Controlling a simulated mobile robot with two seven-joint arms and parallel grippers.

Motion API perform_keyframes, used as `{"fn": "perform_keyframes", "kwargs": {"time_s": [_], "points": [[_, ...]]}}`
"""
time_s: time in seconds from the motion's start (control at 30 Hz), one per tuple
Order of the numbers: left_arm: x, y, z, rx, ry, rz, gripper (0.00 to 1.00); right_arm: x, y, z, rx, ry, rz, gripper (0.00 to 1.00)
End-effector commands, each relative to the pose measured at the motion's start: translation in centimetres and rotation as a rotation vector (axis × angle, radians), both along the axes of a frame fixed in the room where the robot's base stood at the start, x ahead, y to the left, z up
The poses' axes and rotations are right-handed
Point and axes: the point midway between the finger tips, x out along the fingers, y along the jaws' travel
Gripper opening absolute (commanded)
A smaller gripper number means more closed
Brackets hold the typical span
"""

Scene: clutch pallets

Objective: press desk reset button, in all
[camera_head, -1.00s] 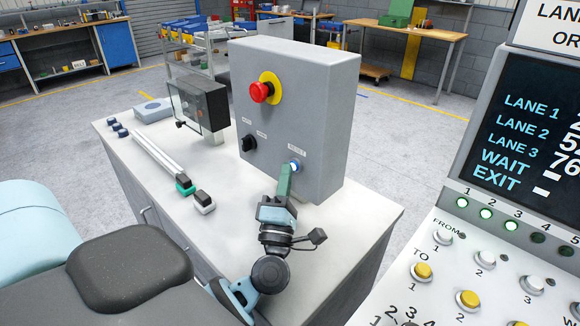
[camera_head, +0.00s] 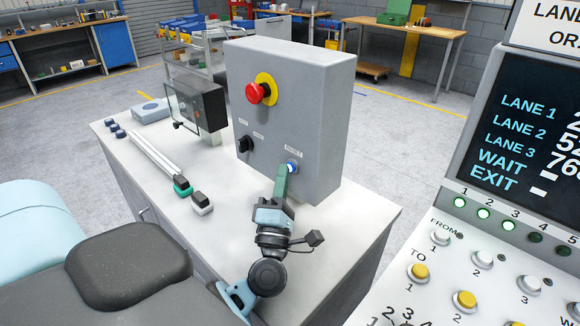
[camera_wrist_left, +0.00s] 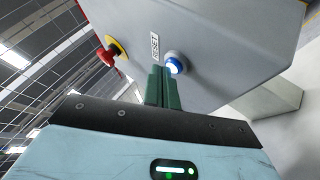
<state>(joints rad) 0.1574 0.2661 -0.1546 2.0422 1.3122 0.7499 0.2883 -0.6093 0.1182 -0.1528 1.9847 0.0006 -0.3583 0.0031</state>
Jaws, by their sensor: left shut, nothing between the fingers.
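The reset button (camera_head: 291,167) is a small blue-white lit button low on the front of a grey control box (camera_head: 315,125) on the white desk. In the left wrist view the button (camera_wrist_left: 174,65) glows beside its RESET label. My left gripper (camera_head: 282,178) is shut and empty, its green fingers pointing up at the button. In the left wrist view its fingertips (camera_wrist_left: 161,72) are close to the button, just left of it; I cannot tell whether they touch. My right gripper is not in view.
The box also carries a red emergency knob (camera_head: 258,92) on a yellow disc and a black selector (camera_head: 245,145). A small dark box (camera_head: 200,106) stands to the left. A panel with a screen and buttons (camera_head: 510,215) is at the right.

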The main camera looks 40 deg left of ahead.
Motion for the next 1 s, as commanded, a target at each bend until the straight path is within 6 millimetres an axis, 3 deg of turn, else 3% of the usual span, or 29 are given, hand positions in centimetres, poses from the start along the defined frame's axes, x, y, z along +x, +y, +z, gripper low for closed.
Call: {"fn": "perform_keyframes", "kwargs": {"time_s": [0.33,0.8,1.0], "points": [[-0.4,0.0,-0.3,0.001,0.006,0.0,0.0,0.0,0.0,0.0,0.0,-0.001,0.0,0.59],[-4.3,0.4,-0.3,0.001,0.006,0.002,0.0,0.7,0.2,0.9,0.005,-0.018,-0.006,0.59],[-5.1,0.5,-0.3,0.002,0.007,0.001,0.0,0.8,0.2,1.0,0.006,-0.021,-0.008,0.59]]}}
